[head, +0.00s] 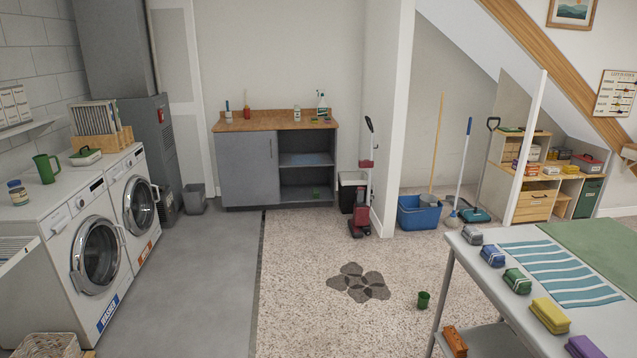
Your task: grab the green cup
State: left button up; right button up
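A small dark green cup (423,300) stands on the speckled carpet, left of the table at the right. A larger green mug (46,168) with a handle stands on top of the washer at the left. A small green item (316,193) sits low in the open side of the grey cabinet; it is too small to tell what it is. Neither of my grippers shows in the head view.
The washer (95,256) and dryer (140,203) line the left wall. A table (507,328) with several folded cloths fills the lower right. A red upright vacuum (359,220) and blue bucket (418,214) stand farther back. The grey floor (205,265) is clear.

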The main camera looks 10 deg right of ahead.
aim_at(423, 297)
jog(key=i+z, duration=0.1)
jog(key=i, duration=0.55)
jog(key=i+z, duration=0.1)
jog(key=i, duration=0.55)
jog(key=i+j+z, duration=0.1)
jog(key=i, duration=0.55)
jog(key=i+j, duration=0.2)
jog(key=i, duration=0.45)
jog(key=i+z, duration=0.3)
jog(key=i, duration=0.2)
jog(key=i+z, duration=0.25)
jog(key=i, duration=0.25)
jog(key=i+j+z, duration=0.3)
jog(key=i, duration=0.2)
jog(key=i+j+z, duration=0.1)
jog(key=i+z, duration=0.3)
jog(key=i+j+z, duration=0.25)
jog(key=i+z, duration=0.15)
jog(key=i, duration=0.05)
